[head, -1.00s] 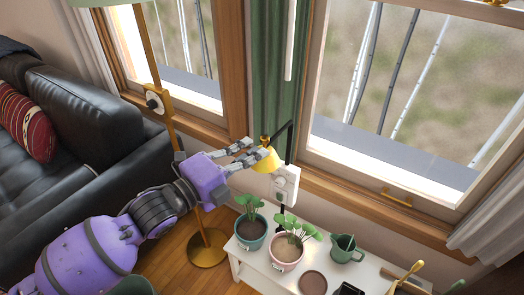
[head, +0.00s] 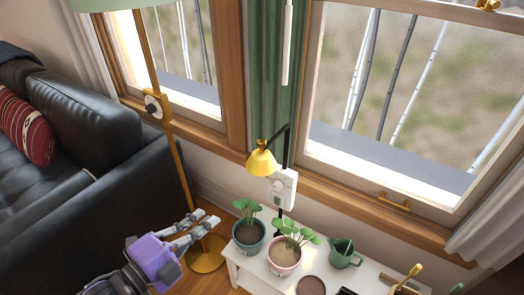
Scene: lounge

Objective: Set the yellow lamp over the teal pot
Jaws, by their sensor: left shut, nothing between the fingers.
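The yellow lamp (head: 262,164) has a small cone-shaped shade on a dark jointed arm, fixed by a white box (head: 283,187) on an upright pole. The shade hangs open side down, above the teal pot (head: 249,247) and slightly right of it in the head view. The teal pot holds a leafy green plant and stands on the left end of the white table. My left gripper (head: 207,218) is shut and empty, low and left of the teal pot, apart from the pot and the lamp. My right gripper is not in view.
A pink pot (head: 284,256), a green watering can (head: 343,252) and a brown saucer (head: 310,286) are on the white table (head: 377,271). A brass floor lamp (head: 175,160) stands behind my left gripper. A black sofa (head: 80,120) is left; windows are behind.

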